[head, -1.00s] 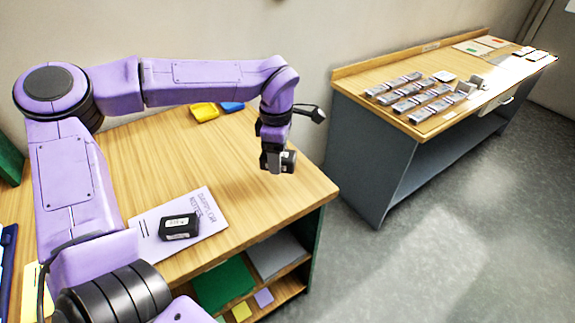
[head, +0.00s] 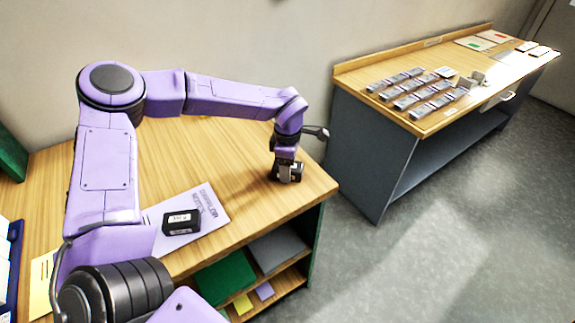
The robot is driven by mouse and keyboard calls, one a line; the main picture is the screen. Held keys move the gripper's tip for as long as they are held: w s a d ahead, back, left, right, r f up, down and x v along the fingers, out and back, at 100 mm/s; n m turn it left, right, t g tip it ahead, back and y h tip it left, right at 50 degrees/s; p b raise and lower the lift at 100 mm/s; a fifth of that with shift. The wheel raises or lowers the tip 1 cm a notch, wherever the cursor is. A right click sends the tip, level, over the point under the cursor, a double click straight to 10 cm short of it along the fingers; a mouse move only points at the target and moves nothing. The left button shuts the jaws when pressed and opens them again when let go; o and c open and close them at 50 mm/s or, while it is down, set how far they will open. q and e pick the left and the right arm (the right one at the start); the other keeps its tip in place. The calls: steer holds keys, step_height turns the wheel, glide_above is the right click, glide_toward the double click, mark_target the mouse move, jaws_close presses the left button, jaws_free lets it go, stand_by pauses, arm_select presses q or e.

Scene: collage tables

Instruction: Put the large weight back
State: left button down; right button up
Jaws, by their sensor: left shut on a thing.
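My left gripper (head: 286,174) points down over the right end of the near wooden table (head: 240,160). It is shut on a dark block, the black weight (head: 297,171), mostly hidden by the fingers. The held weight is at or just above the tabletop; I cannot tell if it touches. Another black weight (head: 181,222) with a pale label lies on a printed lilac sheet (head: 213,212) nearer the front of the table. I cannot tell from their sizes which weight is larger. My right gripper is not in view.
Shelves under the table hold a green sheet (head: 225,278) and a grey one (head: 277,249). A second table (head: 440,60) at the right carries rows of small grey blocks and flat cards. Tabletop around the held weight is clear. A yellow sheet (head: 41,283) lies at the left.

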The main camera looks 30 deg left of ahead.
arm_select(q)
steer(key=shift+c, duration=1.6)
jaws_free()
step_height(320, 180, up, 12)
steer(key=b, duration=0.1)
steer(key=shift+r, duration=0.15)
